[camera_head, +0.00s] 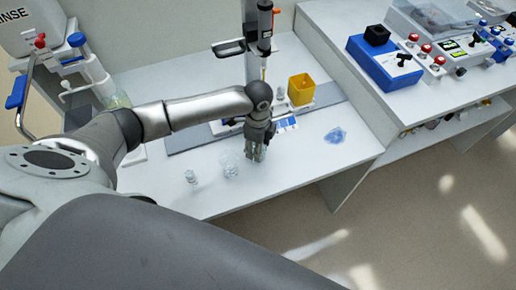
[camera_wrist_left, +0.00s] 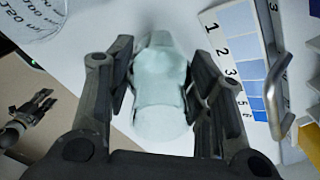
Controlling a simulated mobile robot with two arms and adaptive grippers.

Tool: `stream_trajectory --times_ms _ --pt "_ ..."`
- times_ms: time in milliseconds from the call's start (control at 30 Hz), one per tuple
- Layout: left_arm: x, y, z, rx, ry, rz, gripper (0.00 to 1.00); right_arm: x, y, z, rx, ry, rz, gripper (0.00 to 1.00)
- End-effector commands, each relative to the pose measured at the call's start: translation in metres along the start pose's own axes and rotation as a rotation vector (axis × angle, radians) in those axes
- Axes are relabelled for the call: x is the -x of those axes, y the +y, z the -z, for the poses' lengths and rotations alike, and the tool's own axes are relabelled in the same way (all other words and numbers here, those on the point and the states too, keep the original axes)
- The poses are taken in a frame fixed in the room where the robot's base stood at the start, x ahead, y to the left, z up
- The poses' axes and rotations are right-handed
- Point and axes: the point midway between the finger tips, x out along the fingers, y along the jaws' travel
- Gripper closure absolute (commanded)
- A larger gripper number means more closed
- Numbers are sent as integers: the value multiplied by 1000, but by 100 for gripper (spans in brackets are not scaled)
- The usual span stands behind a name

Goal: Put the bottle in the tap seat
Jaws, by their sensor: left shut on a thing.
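My left gripper (camera_head: 256,152) points down just above the bench in the head view. In the left wrist view my left gripper (camera_wrist_left: 158,90) is shut on a pale, translucent bottle (camera_wrist_left: 160,95), with one finger on each side. The bottle is barely visible in the head view, hidden by the fingers. At the far left a station marked RINSE (camera_head: 22,16) has a red-knobbed tap (camera_head: 40,42). I cannot tell which part is the tap seat. My right gripper (camera_wrist_left: 38,106) appears small at the left of the wrist view; its finger opening is unclear.
Clear glassware (camera_head: 230,167) and a smaller clear piece (camera_head: 190,176) stand left of the gripper. A blue crumpled item (camera_head: 335,135) lies to the right. A yellow container (camera_head: 301,89) and a tall stand (camera_head: 251,45) are behind. A numbered blue colour chart (camera_wrist_left: 230,45) lies beside the bottle.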

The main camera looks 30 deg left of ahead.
Motion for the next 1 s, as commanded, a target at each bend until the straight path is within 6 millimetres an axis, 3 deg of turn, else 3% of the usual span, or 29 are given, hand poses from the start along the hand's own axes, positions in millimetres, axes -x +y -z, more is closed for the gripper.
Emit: stream_trajectory --times_ms 333,500,833,1000 --pt "7 -1 0 0 0 1 81 -2 0 0 0 0 0 60" --pt "30 -2 0 -1 2 5 81 -10 0 -1 0 0 0 60" --pt "95 50 20 -5 3 4 81 -10 0 -1 0 0 0 60" --pt "108 85 34 -5 2 1 81 -14 0 -1 0 0 0 60"
